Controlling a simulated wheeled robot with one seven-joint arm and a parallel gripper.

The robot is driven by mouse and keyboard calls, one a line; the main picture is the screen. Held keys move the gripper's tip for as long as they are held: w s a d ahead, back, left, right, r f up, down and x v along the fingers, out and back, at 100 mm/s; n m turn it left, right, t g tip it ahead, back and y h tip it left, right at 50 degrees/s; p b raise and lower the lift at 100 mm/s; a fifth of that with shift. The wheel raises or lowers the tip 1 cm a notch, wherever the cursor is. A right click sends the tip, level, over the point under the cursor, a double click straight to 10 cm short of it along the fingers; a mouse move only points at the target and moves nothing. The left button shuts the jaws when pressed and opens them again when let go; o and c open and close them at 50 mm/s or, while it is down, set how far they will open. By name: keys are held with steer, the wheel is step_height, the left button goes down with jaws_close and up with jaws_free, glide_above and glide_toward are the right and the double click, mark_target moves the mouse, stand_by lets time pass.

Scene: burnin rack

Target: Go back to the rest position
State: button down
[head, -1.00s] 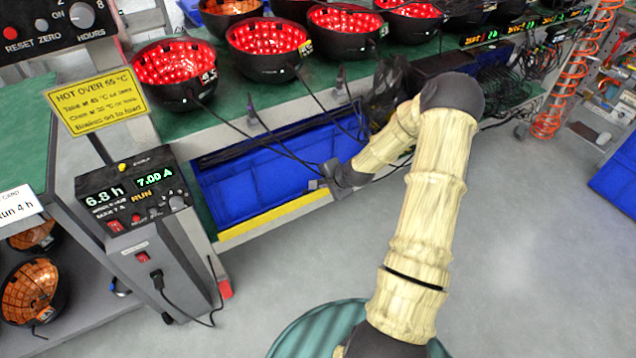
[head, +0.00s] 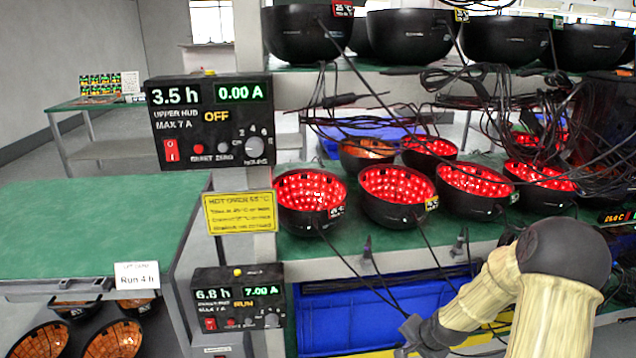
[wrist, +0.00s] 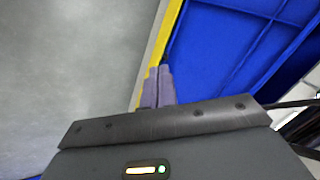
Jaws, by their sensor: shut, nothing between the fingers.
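My gripper (head: 412,335) is low in the head view, in front of the blue bin (head: 345,318) under the lower shelf. In the wrist view its two fingers (wrist: 159,72) are together with nothing between them. Beyond them are the yellow strip (wrist: 172,35) and the blue bin (wrist: 230,50), with grey floor to the left. My arm is bent, with its elbow at the lower right of the head view.
The lower shelf holds several bowls lit red (head: 398,195); black cables hang from them near my arm. The upper hub (head: 210,120) reads 3.5 h, 0.00 A, OFF. The lower hub (head: 238,310) reads 6.8 h, RUN. A green bench (head: 90,225) stands left.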

steer(key=s+a+r+n+g, duration=0.1)
steer(key=s+a+r+n, duration=0.2)
steer(key=s+r, duration=0.25)
steer(key=s+a+r+n+g+h, duration=0.1)
steer(key=s+a+r+n, duration=0.25)
steer(key=s, duration=0.35)
steer(key=s+a+r+n+g, duration=0.1)
steer(key=s+a+r+n, duration=0.15)
steer(key=s+r, duration=0.3)
step_height(320, 180, up, 30)
steer(key=p, duration=3.1)
steer(key=shift+d+r+n, duration=0.2)
steer(key=shift+d+n, duration=0.05)
steer(key=shift+n, duration=0.15)
steer(key=shift+s, duration=0.1)
steer(key=shift+d, duration=0.15)
